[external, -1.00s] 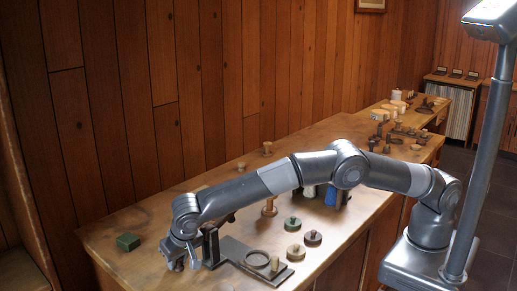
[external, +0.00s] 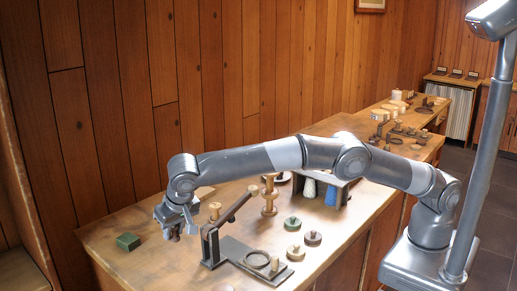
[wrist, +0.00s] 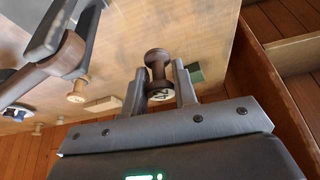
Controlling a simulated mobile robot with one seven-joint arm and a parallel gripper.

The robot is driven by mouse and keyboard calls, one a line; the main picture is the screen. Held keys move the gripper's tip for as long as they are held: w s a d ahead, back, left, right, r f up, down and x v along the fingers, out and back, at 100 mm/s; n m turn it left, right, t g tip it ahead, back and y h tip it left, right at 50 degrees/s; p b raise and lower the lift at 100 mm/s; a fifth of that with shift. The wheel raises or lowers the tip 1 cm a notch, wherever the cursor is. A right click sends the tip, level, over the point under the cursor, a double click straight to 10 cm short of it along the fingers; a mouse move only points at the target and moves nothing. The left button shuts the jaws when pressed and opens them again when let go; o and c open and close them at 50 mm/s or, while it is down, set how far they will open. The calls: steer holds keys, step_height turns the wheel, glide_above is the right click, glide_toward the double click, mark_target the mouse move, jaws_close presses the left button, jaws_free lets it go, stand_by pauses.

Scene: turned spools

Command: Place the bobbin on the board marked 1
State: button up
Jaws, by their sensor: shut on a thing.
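My gripper (wrist: 158,82) is shut on a dark brown wooden bobbin (wrist: 156,57) in the wrist view. The bobbin sits between the two fingers, with a pale, marked end facing the camera; I cannot read the marking. In the external view my gripper (external: 173,230) is over the left end of the bench, left of the lever stand, with the bobbin mostly hidden by the fingers. Three small dark stands (external: 457,73) are on a far cabinet at the back right. I cannot read a number on any of them, so I cannot tell which board is marked 1.
A lever stand (external: 210,250) with a ringed plate (external: 240,248) is right of my gripper. A green block (external: 128,241) lies to the left. Several spools and discs (external: 293,224) stand mid-bench. More items are on the far bench (external: 440,100). A wooden wall runs behind.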

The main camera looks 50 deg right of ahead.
steer(key=w+d+r+n, duration=0.1)
steer(key=w+d+r, duration=0.1)
steer(key=w+d, duration=1.65)
steer(key=w+d+r+n+y, duration=0.1)
steer(key=w+d, duration=0.2)
steer(key=d, duration=0.8)
steer(key=w+d+n, duration=0.1)
steer(key=w+d, duration=0.2)
steer(key=d, duration=0.9)
steer(key=a+f, duration=0.2)
steer(key=a, duration=0.1)
steer(key=w+a+f, duration=0.1)
steer(key=a+f, duration=0.1)
steer(key=a, duration=0.2)
steer(key=a+f, duration=0.2)
steer(key=a, duration=0.2)
steer(key=shift+w+a+f, duration=0.15)
steer(key=shift+a+f, duration=0.2)
steer(key=shift+f, duration=1.9)
steer(key=shift+f, duration=0.15)
steer(key=o, duration=0.9)
steer(key=shift+o, duration=0.2)
